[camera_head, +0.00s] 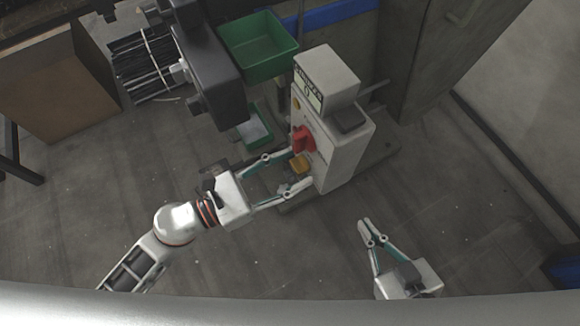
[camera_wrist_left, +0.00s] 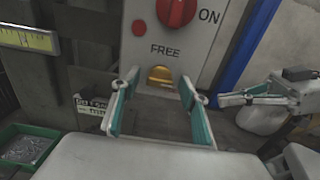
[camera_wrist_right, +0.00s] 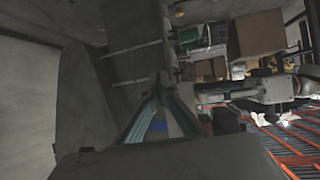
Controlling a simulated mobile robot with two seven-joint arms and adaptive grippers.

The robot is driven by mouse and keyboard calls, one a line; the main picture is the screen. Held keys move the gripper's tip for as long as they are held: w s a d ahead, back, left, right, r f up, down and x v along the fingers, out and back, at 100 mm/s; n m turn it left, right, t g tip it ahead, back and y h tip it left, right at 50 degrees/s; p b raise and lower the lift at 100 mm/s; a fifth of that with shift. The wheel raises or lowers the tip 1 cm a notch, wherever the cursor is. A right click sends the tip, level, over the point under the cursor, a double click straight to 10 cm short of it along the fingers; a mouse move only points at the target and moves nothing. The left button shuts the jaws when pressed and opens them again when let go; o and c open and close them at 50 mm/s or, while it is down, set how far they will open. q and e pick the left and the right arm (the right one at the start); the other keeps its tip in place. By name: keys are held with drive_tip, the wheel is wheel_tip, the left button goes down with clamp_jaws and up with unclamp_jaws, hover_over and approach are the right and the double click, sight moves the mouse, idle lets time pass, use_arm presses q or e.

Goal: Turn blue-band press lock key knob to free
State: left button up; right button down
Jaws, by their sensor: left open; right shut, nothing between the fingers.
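The red lock key knob (camera_head: 303,139) is on the face of a pale control box (camera_head: 343,152). In the left wrist view the knob (camera_wrist_left: 176,10) is cut off at the top, with ON printed to its right and FREE below it; I cannot tell which label it points to. A yellow piece (camera_wrist_left: 160,75) sits in an opening under FREE. My left gripper (camera_head: 298,168) is open at the box front, below the knob; its fingers (camera_wrist_left: 161,82) do not hold the knob. My right gripper (camera_head: 370,229) is shut and empty, apart from the box.
Green bins (camera_head: 262,62) and a dark press head (camera_head: 205,65) stand left of the box. A blue band (camera_head: 335,14) runs behind it. A small red round part (camera_wrist_left: 139,27) is on the panel left of the knob.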

use_arm(q)
drive_tip(key=c, duration=1.1)
